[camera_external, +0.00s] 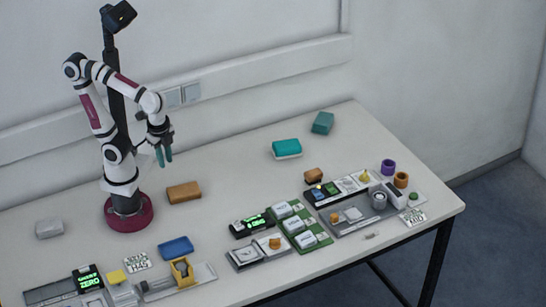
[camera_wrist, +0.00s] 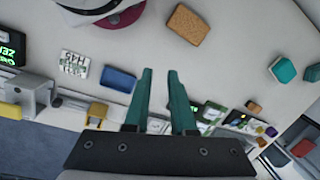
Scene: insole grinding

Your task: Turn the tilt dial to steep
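My gripper (camera_external: 163,157) hangs above the table near my base, with nothing between its teal fingers. In the wrist view its two fingers (camera_wrist: 161,76) are apart. I cannot tell for sure which part is the tilt dial. One small orange knob (camera_external: 275,243) sits on a grey panel with a white face (camera_external: 246,254) near the front edge. Another small orange knob (camera_external: 334,217) sits on a grey plate (camera_external: 350,229) further right. Labels are too small to read. My gripper is far from both knobs.
A green board (camera_external: 322,240) with white blocks lies between the knobs. A black display (camera_external: 252,223) stands beside it. Brown (camera_external: 184,191), blue (camera_external: 176,247) and teal (camera_external: 286,148) blocks lie loose. A yellow-framed fixture (camera_external: 182,270) stands at the front. The middle of the table is mostly clear.

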